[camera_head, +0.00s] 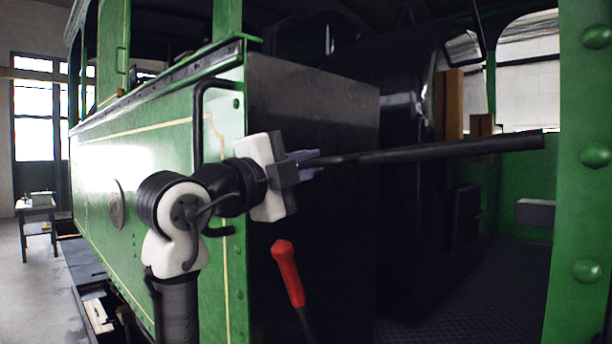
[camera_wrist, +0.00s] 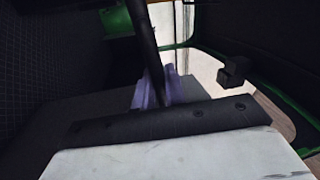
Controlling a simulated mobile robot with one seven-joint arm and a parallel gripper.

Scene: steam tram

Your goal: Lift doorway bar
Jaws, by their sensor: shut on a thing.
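The doorway bar (camera_head: 440,150) is a dark, long rod that spans most of the green tram's doorway in the head view. It runs nearly level, with its right end slightly higher, close to the green post on the right. I cannot tell whether that end touches the post. My gripper (camera_head: 308,160), with purple fingers, is shut on the bar near its left end. In the wrist view the bar (camera_wrist: 144,40) runs up from between the purple fingers of my gripper (camera_wrist: 158,92). The fingers hide part of the bar.
A red-handled lever (camera_head: 288,272) stands below my gripper. The green side wall (camera_head: 150,150) and a dark handrail (camera_head: 198,120) are close to my arm. The green riveted post (camera_head: 585,170) bounds the doorway on the right. A small table (camera_head: 36,205) stands far left.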

